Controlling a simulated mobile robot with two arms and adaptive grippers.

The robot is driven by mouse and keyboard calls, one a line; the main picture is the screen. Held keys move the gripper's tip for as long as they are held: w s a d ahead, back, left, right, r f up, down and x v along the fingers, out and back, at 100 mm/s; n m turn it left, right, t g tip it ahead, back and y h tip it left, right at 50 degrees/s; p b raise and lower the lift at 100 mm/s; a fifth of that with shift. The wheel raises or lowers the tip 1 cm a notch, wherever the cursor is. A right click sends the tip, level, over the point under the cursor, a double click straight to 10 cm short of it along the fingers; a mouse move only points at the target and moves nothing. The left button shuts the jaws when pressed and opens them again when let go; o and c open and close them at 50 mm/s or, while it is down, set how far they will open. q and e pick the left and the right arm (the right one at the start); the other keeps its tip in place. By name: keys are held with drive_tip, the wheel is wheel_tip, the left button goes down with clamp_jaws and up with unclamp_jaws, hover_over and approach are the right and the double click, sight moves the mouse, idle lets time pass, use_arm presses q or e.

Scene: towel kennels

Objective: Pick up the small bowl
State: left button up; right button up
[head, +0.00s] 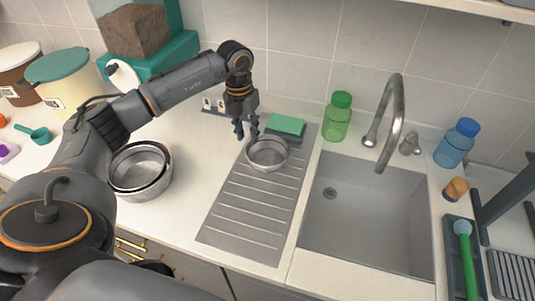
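The small bowl (268,162) is a shiny metal bowl standing upright and empty on the ridged metal drainboard left of the sink. My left gripper (247,136) points down at the bowl's back-left rim. Its dark fingers show a gap between them, and I see nothing held there. From this angle I cannot tell whether a finger touches the rim. My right gripper is not in view.
Larger nested metal bowls (141,187) stand on the counter at left, beside my arm. A green sponge (287,125) lies behind the small bowl. A green bottle (337,117), faucet (391,120) and empty sink (365,215) are to the right. The front drainboard (245,225) is clear.

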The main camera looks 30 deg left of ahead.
sight(267, 155)
use_arm(q)
wheel_tip(267, 155, down, 3)
drive_tip(key=shift+d+f+p, duration=0.1)
drive_tip(key=shift+f+p, duration=0.1)
drive_tip(key=shift+p, duration=0.1)
drive_tip(key=shift+c, duration=0.4)
clamp_jaws()
drive_tip(key=shift+r, duration=0.15)
